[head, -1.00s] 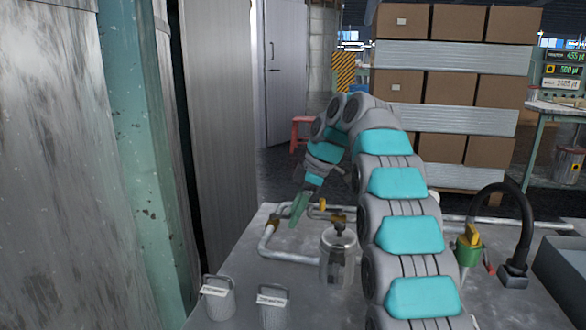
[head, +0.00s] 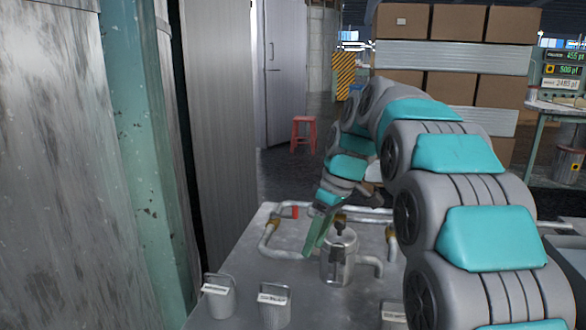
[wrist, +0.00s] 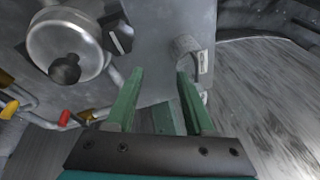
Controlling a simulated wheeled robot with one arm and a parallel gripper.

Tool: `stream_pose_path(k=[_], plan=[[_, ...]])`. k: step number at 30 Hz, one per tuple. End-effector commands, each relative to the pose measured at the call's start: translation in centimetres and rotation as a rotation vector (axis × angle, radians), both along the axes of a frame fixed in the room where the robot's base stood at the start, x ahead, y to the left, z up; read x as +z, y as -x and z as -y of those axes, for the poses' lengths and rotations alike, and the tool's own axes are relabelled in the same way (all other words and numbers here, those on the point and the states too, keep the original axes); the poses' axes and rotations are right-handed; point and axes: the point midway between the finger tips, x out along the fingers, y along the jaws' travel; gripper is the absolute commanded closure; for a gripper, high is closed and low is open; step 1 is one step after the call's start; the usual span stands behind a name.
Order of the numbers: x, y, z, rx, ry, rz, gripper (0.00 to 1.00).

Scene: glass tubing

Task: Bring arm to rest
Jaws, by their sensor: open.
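My gripper (head: 318,232) hangs from my bent arm above the grey table, at the left of the lidded metal pot. In the wrist view my gripper (wrist: 160,88) shows two green fingers apart with nothing between them. The metal pot (head: 339,262) has a dark knob on its lid and stands upright on the table; it also shows in the wrist view (wrist: 70,40). My arm hides much of the right side of the table.
A scratched metal tank (head: 60,180) and green post (head: 140,150) rise at the left. A red stool (head: 303,133) stands behind.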

Motion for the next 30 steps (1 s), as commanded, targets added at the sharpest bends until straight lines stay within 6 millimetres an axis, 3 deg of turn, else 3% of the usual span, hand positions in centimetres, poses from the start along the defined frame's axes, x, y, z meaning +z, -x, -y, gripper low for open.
stream_pose_path(k=[14, 24, 30], plan=[[-4.5, 15.8, 4.8, -0.474, 0.160, -0.162, 0.47], [-10.2, 28.3, 8.3, -0.784, 0.288, -0.233, 0.47], [-13.2, 33.9, 9.7, -0.913, 0.345, -0.253, 0.47]])
